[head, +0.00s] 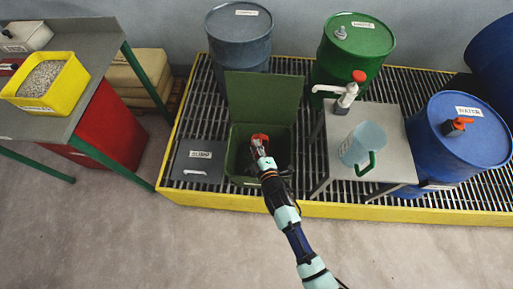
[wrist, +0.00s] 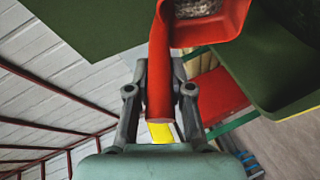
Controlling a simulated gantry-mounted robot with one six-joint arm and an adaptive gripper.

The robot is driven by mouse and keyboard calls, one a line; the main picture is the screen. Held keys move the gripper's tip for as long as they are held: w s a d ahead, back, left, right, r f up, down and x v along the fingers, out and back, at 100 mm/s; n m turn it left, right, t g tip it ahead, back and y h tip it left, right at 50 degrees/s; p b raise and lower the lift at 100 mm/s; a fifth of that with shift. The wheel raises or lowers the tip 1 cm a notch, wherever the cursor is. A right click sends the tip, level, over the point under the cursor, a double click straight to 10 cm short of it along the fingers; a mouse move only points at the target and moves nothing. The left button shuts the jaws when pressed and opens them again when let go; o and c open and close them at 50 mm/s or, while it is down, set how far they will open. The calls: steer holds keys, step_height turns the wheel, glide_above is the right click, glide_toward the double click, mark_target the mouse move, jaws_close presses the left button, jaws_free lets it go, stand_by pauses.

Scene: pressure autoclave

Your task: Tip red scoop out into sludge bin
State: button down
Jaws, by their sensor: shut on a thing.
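The red scoop (head: 259,142) is over the open dark green bin (head: 236,143), whose lid (head: 262,97) stands raised behind it. My gripper (head: 265,161) is shut on the scoop's handle. In the wrist view the scoop (wrist: 160,75) runs up from between the fingers (wrist: 160,98), and grey grainy material (wrist: 197,8) shows in its bowl. Green bin parts flank it there, with the lid (wrist: 85,25) at left and the bin (wrist: 283,65) at right. The bin's inside is mostly hidden by my arm and shadow.
A grey box marked SUMP (head: 199,160) sits left of the bin. At right a small table (head: 393,132) holds a clear jug (head: 361,146) and a red-capped pump (head: 348,93). Drums stand around the yellow-edged grating. A yellow tub of granules (head: 45,82) is far left.

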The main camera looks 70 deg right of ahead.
steer(key=shift+s+a+f+n+t+h+b, duration=0.2)
steer(key=shift+a+h+b, duration=0.15)
steer(key=shift+b, duration=1.4)
steer(key=shift+s+a+f+n+t+h+b, duration=0.1)
steer(key=shift+a+f+t+h+b, duration=0.15)
steer(key=shift+b, duration=1.5)
